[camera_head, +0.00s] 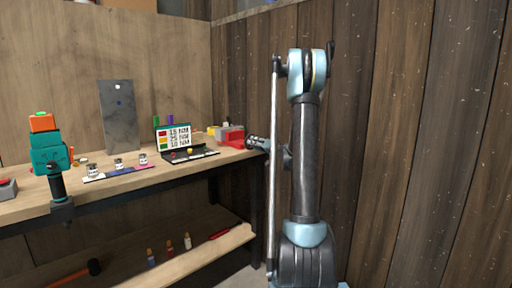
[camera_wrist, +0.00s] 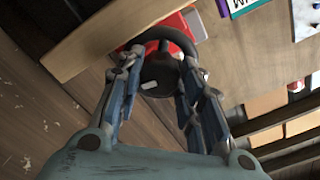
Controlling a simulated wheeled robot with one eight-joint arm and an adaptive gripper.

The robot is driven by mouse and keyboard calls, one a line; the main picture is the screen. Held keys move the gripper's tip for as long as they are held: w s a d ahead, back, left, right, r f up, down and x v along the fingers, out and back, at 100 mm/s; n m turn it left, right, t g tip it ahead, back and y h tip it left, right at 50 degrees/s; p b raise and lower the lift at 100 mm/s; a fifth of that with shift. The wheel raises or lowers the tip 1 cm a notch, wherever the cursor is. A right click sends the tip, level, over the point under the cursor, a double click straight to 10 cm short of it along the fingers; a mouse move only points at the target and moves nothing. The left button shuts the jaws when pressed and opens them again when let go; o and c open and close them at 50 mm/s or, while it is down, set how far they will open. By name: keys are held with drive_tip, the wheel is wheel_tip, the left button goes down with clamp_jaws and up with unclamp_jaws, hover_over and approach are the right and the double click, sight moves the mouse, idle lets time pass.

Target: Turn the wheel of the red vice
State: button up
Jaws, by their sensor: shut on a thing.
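The red vice (camera_head: 231,137) stands at the right end of the wooden workbench in the head view. In the wrist view, red parts of the vice (camera_wrist: 194,24) show behind its dark round wheel (camera_wrist: 158,68). My gripper (camera_wrist: 157,75) has its two fingers on either side of the wheel, shut on it at the hub and rim. In the head view my gripper (camera_head: 258,143) reaches the vice from the right at bench height. The wheel is too small to make out there, and the exact finger contact is partly hidden.
A laptop-like display (camera_head: 174,138) stands left of the vice on the bench (camera_head: 118,180). Several small jars and a teal tool with an orange top (camera_head: 46,150) are farther left. A lower shelf (camera_head: 165,262) holds bottles and a hammer. A wooden wall (camera_head: 400,140) stands close at the right.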

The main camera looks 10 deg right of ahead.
drive_tip(key=m, duration=0.4)
drive_tip(key=shift+d, duration=0.1)
idle(0.4)
drive_tip(key=o, duration=1.1)
drive_tip(key=shift+w, duration=0.1)
drive_tip(key=shift+c, duration=0.2)
drive_tip(key=v, duration=1.2)
drive_tip(key=shift+f, duration=0.1)
